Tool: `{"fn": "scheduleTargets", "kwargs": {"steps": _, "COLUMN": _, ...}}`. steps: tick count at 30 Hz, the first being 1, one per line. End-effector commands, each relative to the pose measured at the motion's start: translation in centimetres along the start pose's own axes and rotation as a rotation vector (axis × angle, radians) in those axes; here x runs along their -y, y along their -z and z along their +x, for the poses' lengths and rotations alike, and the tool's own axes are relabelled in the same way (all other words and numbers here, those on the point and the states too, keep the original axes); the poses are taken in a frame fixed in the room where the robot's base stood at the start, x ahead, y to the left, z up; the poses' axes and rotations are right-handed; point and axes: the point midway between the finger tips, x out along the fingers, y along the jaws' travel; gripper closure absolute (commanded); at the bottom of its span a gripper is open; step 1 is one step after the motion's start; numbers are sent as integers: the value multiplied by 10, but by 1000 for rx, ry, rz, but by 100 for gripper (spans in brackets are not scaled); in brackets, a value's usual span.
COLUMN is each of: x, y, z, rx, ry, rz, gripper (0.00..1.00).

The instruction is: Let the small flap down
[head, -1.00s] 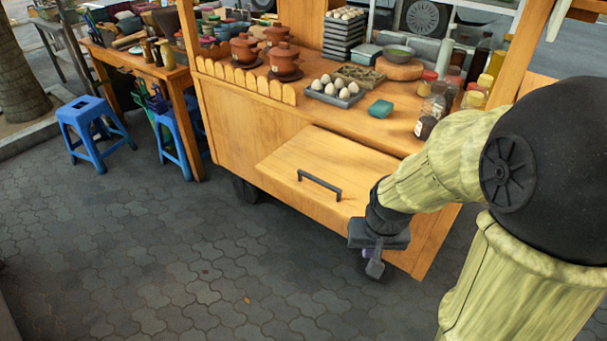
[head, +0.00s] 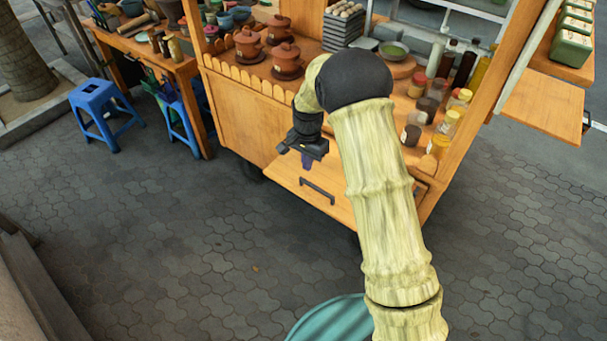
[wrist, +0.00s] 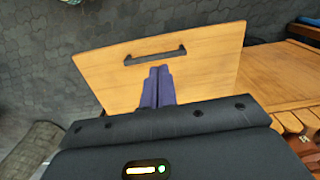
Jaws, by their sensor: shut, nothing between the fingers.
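The small flap (head: 290,186) is a light wooden panel on the front of the cart, with a dark bar handle (head: 317,191). It juts out from the cart front; its exact tilt is hard to judge. In the wrist view the flap (wrist: 205,70) fills the middle, its handle (wrist: 155,57) near the far edge. My gripper (head: 307,162) is over the flap, on the cart side of the handle. Its two purple fingers (wrist: 159,68) are together, shut and empty, with tips just short of the handle. Whether they touch the panel cannot be told. My arm hides the flap's right part.
The cart top (head: 268,78) holds clay pots (head: 286,60), jars (head: 443,130) and a stack of trays (head: 343,32). A side shelf (head: 540,108) sticks out at the right. Blue stools (head: 98,105) stand at the left.

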Motion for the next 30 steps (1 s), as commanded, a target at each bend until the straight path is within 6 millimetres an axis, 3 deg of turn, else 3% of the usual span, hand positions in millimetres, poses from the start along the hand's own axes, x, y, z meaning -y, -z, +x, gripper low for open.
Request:
{"fn": "scheduleTargets", "kwargs": {"steps": 1, "x": 6, "y": 0, "z": -8, "rx": 4, "ry": -6, "rz": 14, "gripper": 100}}
{"fn": "scheduleTargets", "kwargs": {"steps": 5, "x": 14, "y": 0, "z": -5, "rx": 8, "ry": -12, "rz": 37, "gripper": 100}}
{"fn": "scheduleTargets", "kwargs": {"steps": 17, "x": 14, "y": 0, "z": 0, "rx": 8, "ry": -12, "rz": 38, "gripper": 100}}
{"fn": "scheduleTargets", "kwargs": {"steps": 23, "x": 13, "y": 0, "z": 19, "rx": 10, "ry": -15, "rz": 38, "gripper": 100}}
{"fn": "scheduleTargets", "kwargs": {"steps": 30, "x": 12, "y": 0, "z": 58, "rx": 10, "ry": -15, "rz": 39, "gripper": 100}}
